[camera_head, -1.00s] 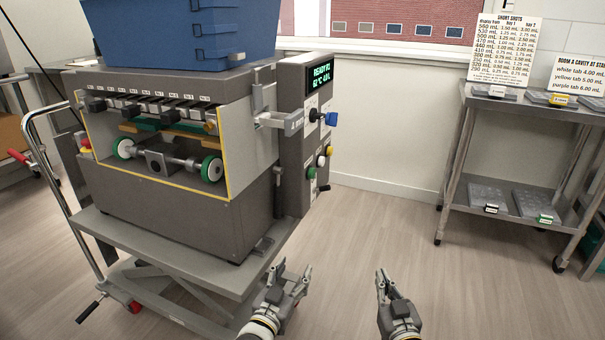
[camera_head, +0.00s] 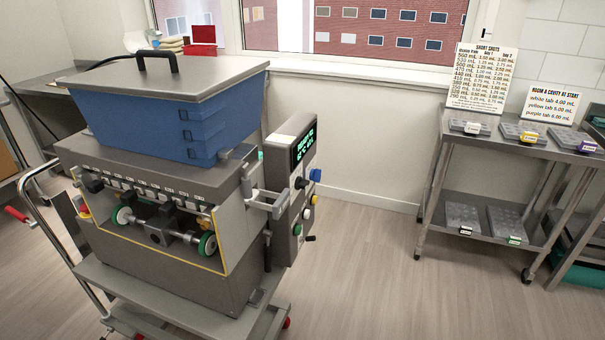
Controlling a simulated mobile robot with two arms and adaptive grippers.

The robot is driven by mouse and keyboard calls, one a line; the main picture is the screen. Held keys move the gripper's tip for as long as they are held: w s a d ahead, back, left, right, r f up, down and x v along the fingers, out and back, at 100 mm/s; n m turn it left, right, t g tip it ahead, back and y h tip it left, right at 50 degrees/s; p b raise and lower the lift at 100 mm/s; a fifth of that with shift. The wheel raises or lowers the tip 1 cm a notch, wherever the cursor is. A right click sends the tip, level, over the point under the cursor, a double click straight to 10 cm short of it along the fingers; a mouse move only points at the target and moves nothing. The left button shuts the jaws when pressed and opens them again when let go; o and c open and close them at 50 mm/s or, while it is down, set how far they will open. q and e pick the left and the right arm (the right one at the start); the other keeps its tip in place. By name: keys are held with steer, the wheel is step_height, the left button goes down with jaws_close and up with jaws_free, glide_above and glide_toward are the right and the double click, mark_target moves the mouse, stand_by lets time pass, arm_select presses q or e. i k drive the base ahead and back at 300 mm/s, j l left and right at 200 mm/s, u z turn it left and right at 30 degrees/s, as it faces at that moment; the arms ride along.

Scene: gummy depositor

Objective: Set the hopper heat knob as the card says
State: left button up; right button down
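The depositor (camera_head: 150,225) stands on a cart at the left, with a blue hopper (camera_head: 150,125) under a grey lid. Its control panel (camera_head: 285,190) faces right, with a lit green display (camera_head: 304,145) on top; the digits are too small to read surely. Below it are a blue knob (camera_head: 316,174), a yellow button (camera_head: 313,199), a white one (camera_head: 307,213) and a green one (camera_head: 297,229). I cannot tell any knob's label or setting. Two cards, "Short shots" (camera_head: 483,78) and "Room & cavity at start" (camera_head: 548,105), stand at the right. Neither gripper is in view.
A two-level steel trolley (camera_head: 500,150) at the right carries trays with coloured tabs. The cart (camera_head: 180,305) under the depositor has a tall handle at the left. The floor (camera_head: 370,280) between cart and trolley is clear. A window sill runs along the back.

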mark_target(300, 183)
steer(key=i+l+u, duration=0.5)
steer(key=i, duration=0.3)
steer(key=i+l+u, duration=0.45)
steer(key=i+l, duration=0.15)
steer(key=l, duration=0.45)
